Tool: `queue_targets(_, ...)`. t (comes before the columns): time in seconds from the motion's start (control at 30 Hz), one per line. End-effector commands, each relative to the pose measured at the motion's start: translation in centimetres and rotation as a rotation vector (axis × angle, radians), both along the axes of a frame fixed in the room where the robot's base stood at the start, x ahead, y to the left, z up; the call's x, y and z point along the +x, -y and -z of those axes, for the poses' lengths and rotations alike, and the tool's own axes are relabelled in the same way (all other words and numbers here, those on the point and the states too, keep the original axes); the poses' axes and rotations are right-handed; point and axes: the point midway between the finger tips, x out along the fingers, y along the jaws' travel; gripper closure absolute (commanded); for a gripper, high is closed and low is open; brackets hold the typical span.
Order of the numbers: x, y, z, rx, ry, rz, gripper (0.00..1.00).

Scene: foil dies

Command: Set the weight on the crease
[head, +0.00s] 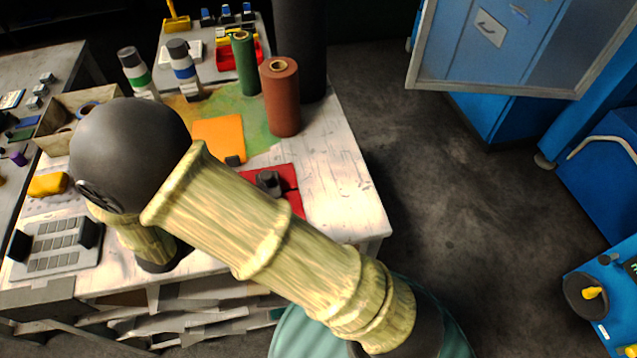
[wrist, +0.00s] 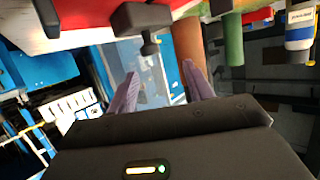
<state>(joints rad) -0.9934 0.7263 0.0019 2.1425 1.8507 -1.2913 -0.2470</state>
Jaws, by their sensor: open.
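A dark grey weight with a raised knob (head: 268,183) sits on a red sheet (head: 287,172) near the table's front right. A thin dark line crosses the sheet beside the weight and may be the crease; my arm hides part of the sheet. The wrist view is upside down: the weight (wrist: 146,18) hangs from the top, its knob towards the picture's middle. My gripper (wrist: 159,72) is open and empty, its two pale purple fingers apart and the weight beyond their tips. In the head view my gripper is hidden behind my arm.
A brown roll (head: 281,100) and a green roll (head: 245,65) stand behind the red sheet. An orange sheet (head: 218,138) lies behind it. A grey plate with dark blocks (head: 55,262) lies front left. The table's right side (head: 340,185) is clear.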

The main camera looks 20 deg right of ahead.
Motion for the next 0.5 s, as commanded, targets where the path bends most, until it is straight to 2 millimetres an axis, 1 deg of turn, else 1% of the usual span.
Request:
queue_targets(0.03,1.2,0.5,-0.3,0.037,-0.005,-0.022,0.48)
queue_targets(0.2,5.5,1.4,-1.0,0.194,-0.052,-0.169,0.48)
queue_targets(0.3,7.4,2.0,-1.6,0.276,-0.093,-0.269,0.48)
queue_targets(0.4,8.5,3.0,-2.3,0.347,-0.147,-0.367,0.48)
queue_targets(0.5,8.7,4.3,-3.1,0.402,-0.216,-0.467,0.48)
